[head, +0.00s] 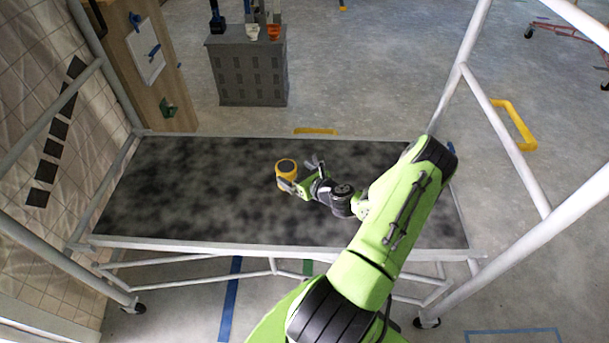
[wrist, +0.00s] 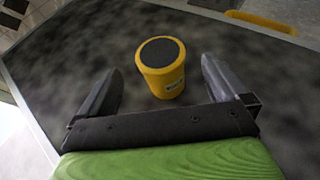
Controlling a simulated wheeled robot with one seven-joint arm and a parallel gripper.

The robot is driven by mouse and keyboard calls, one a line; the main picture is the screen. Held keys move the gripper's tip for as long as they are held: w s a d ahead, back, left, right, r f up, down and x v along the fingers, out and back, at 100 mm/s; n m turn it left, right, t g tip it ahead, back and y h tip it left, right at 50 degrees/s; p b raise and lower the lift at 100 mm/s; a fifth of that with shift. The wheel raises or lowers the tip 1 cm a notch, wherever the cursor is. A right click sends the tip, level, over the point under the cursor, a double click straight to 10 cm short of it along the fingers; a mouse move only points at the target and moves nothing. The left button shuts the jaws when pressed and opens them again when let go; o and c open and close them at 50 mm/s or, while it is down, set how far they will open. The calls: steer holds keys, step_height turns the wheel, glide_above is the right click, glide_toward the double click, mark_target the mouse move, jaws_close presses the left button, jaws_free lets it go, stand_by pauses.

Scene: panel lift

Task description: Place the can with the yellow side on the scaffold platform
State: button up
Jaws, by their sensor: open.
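The can with the yellow side (head: 286,169) is upright on the dark mottled scaffold platform (head: 200,190), near its middle. It has a dark grey top. The wrist view shows the same yellow can (wrist: 163,70) with a small label low on its side. My gripper (head: 303,177) is open just to the right of the can in the head view. In the wrist view my gripper (wrist: 165,90) has its two fingers spread wide, one to each side of the can, with visible gaps. The can stands at or just beyond the fingertips, and the fingers do not touch it.
White scaffold rails (head: 483,100) rise at both sides of the platform. A grey cabinet (head: 247,72) with several items on top stands on the floor behind. A wooden board (head: 148,65) leans at the left. Much of the platform around the can is bare.

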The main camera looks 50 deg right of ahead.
steer(key=v, duration=0.6)
steer(key=w+a+r+n+g+y, duration=0.25)
steer(key=a+r+n, duration=0.35)
steer(key=a+n, duration=0.4)
steer(key=w+a+r+n+g+y, duration=0.2)
steer(key=a+r+n+g+y, duration=0.25)
steer(key=a+n, duration=0.5)
steer(key=s+a+r+n+h, duration=0.2)
steer(key=s+a+r+n, duration=0.3)
steer(key=s+r+n, duration=0.3)
steer(key=s+a+r+n+h, duration=0.2)
steer(key=s+a+r+n, duration=0.3)
steer(key=s+r+n, duration=0.4)
steer(key=shift+s+r+n+g+p, duration=0.25)
steer(key=shift+n+g+p, duration=0.1)
steer(key=shift+n, duration=0.5)
steer(key=shift+a, duration=0.1)
step_height(320, 180, up, 10)
steer(key=p, duration=0.9)
steer(key=shift+f+p, duration=0.15)
steer(key=shift+p, duration=0.25)
